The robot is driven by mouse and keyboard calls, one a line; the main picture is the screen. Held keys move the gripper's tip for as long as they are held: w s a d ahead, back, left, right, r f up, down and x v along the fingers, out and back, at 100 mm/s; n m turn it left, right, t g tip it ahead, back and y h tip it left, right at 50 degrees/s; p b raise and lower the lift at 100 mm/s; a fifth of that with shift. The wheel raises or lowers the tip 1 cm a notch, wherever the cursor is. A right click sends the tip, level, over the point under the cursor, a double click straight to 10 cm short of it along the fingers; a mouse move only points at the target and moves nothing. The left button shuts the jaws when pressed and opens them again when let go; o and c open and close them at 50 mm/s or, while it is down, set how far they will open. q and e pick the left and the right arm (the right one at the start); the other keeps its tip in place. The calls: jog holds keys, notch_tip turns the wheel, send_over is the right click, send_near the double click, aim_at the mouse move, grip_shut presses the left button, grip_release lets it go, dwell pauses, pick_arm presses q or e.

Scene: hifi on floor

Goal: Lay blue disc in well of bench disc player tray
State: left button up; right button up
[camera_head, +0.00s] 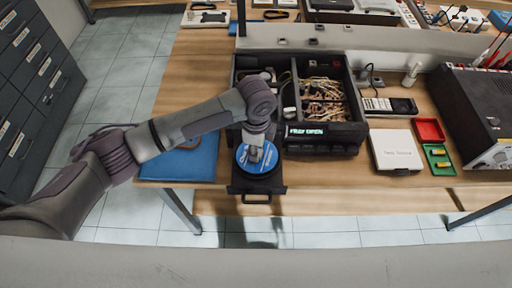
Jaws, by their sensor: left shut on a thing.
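The blue disc (244,161) is at the open tray (238,187) of the disc player. My left gripper (255,155) is shut on the disc, over the tray. The disc appears to lie flat over the round well, but I cannot tell whether it touches the well floor. The black disc player (345,134) stands open on the bench, with loose wiring inside and a lit display that seems to read "TRAY OPEN". The tray sticks out past the front edge of the bench. My left forearm covers part of the player's left side. My right gripper is not in view.
A blue mat (185,160) lies left of the tray. To the right are a white box (396,150), a remote control (390,106), a red tray (429,130), a green tray (438,157) with batteries and a large black unit (475,115). Grey drawers (35,85) stand at the left.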

pick_arm(q)
jog(key=shift+f, duration=0.45)
dwell(0.4)
jog(key=o, duration=1.1)
jog(key=shift+c, duration=0.2)
jog(key=shift+r, duration=0.1)
notch_tip(320, 180, up, 12)
notch_tip(320, 180, up, 7)
jog(key=p, duration=0.8)
